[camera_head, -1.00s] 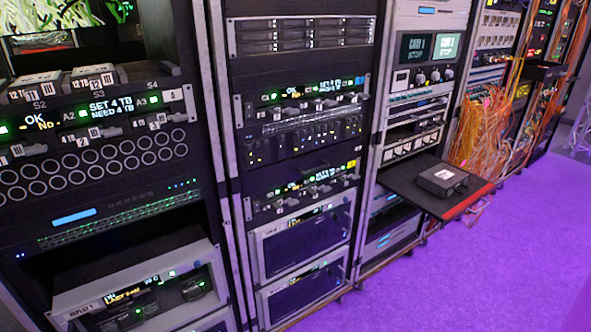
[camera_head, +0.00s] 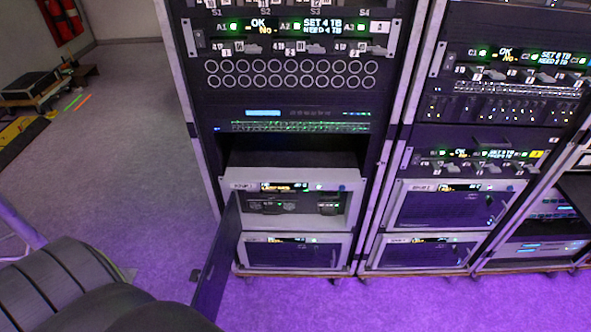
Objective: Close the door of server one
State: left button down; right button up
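Server one (camera_head: 345,208) is the light-framed unit low in the left rack, with its front open and its drive bays showing. Its dark door (camera_head: 216,268) stands swung out toward me at the unit's left side, seen nearly edge-on. A small dark tab (camera_head: 195,275) shows on the door's outer edge. A dark rounded part of my own body fills the lower left corner, close to the door's lower end; I cannot tell if they touch. Neither gripper is in view.
A similar unit (camera_head: 292,252) with a closed front sits directly below server one. More closed units (camera_head: 440,206) are in the rack to the right. Open purple floor (camera_head: 400,305) lies before the racks. At far left are a dark case (camera_head: 28,84) and a yellow-edged mat (camera_head: 14,130).

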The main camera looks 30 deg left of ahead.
aim_at(208, 294)
jog(key=k+j, duration=0.1)
jog(key=j, duration=0.5)
jog(key=k+j, duration=0.1)
jog(key=j, duration=0.5)
jog(key=k+j, duration=0.1)
jog(key=j, duration=0.45)
jog(key=k+j, duration=0.1)
jog(key=j, duration=0.5)
